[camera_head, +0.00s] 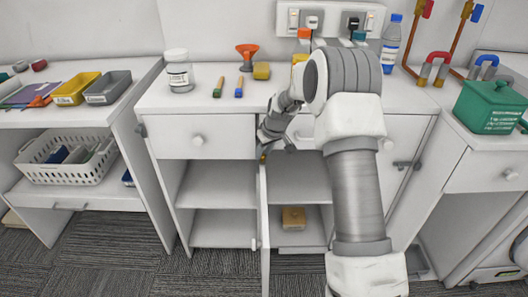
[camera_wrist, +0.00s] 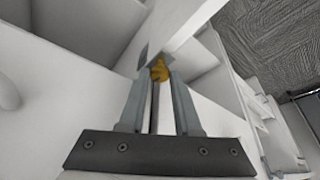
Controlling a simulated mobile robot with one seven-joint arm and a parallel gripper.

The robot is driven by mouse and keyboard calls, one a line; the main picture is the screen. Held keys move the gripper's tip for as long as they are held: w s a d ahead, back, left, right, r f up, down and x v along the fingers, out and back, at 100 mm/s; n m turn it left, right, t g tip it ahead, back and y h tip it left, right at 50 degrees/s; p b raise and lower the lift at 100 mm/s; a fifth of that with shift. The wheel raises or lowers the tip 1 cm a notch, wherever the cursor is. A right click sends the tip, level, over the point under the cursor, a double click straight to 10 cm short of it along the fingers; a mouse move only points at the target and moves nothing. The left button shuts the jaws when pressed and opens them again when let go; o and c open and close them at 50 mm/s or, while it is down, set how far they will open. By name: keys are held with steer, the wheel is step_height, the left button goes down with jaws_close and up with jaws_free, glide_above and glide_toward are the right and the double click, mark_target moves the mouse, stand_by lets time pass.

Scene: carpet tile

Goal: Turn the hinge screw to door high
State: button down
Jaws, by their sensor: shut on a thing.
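The hinge screw is a small yellow piece (camera_wrist: 160,70) at the top edge of a white cabinet door; it also shows as a yellow speck in the head view (camera_head: 263,157). The door (camera_head: 264,215) stands open and is seen nearly edge-on, with a round knob (camera_head: 253,243) low on it. My gripper (camera_wrist: 159,76) is shut on the yellow screw, its two grey fingers on either side. In the head view my gripper (camera_head: 265,150) is at the door's top, just below the drawers. The fingers partly hide the screw, so its turn angle cannot be told.
Open shelves (camera_head: 218,185) lie left of the door. A wooden block (camera_head: 293,218) sits in the compartment to the right. A closed drawer (camera_head: 200,137) is just above left. The counter holds a jar (camera_head: 179,72), an orange funnel (camera_head: 247,55) and a bottle (camera_head: 390,42).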

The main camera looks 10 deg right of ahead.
steer(key=m, duration=0.1)
steer(key=m+h+p, duration=0.1)
steer(key=m, duration=0.2)
steer(key=shift+a+r+h, duration=0.1)
steer(key=shift+a+h, duration=0.2)
steer(key=shift+h, duration=0.1)
steer(key=m+h+p, duration=0.1)
steer(key=m, duration=0.1)
steer(key=m+p, duration=0.1)
steer(key=m, duration=0.2)
steer(key=shift+a+h, duration=0.15)
steer(key=shift+h, duration=0.25)
steer(key=m, duration=0.2)
steer(key=m+g+h+p, duration=0.1)
steer(key=m, duration=0.1)
steer(key=shift+w+a+m+h, duration=0.1)
steer(key=shift+m+h, duration=0.2)
steer(key=shift+w+a+m+g+h+p, duration=0.1)
steer(key=shift+m+g+h+p, duration=0.2)
steer(key=shift+m, duration=0.75)
steer(key=shift+m+g+p, duration=0.1)
steer(key=shift+m+g, duration=0.3)
steer(key=shift+m, duration=0.65)
steer(key=c, duration=0.9)
jaws_free()
